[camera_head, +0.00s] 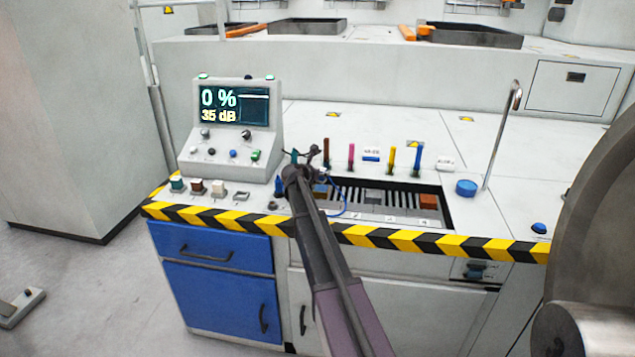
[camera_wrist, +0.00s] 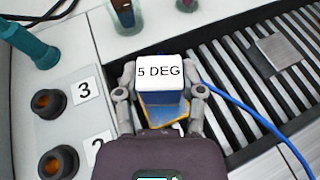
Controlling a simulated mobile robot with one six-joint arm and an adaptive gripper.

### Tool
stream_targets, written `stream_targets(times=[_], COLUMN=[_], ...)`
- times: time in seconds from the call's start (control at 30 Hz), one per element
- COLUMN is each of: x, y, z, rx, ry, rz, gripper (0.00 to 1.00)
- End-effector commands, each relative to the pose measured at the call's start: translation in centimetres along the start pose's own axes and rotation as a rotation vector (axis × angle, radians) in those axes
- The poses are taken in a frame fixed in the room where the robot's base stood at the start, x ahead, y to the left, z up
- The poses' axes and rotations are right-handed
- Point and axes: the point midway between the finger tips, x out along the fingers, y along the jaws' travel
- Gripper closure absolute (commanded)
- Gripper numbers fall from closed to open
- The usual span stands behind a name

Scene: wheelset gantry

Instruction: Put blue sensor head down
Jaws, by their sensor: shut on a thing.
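The blue sensor head (camera_wrist: 163,103) is a blue block with a white top marked "5 DEG" in the wrist view. My gripper (camera_wrist: 163,90) is shut on it, with one finger on each side. A thin blue cable (camera_wrist: 250,112) runs from it to the right. An orange-brown surface shows at its near lower end; whether it touches anything below cannot be told. In the head view, my gripper (camera_head: 303,170) is over the left end of the slatted tray (camera_head: 447,210), and the arm hides most of the head there. The blue cable (camera_head: 345,205) loops beside it.
Numbered round sockets (camera_wrist: 55,161) and a teal handle (camera_wrist: 30,40) lie left of my gripper. A metal block (camera_wrist: 274,55) rests on the slats. Coloured posts (camera_head: 391,160) stand behind; a console (camera_head: 232,130) stands left.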

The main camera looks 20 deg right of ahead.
Motion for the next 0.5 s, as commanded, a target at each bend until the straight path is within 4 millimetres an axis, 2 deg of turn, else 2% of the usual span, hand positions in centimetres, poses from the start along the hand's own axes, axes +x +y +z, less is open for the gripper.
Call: stream_targets(times=[0.03,0.2,0.5], x=[0.3,0.8,1.0], y=[0.0,0.0,0.0], z=[-0.7,-1.9,-2.5], rx=[0.000,0.000,0.000], ry=[0.000,0.000,0.000], rz=[0.000,0.000,0.000], gripper=[1.00,1.00,1.00])
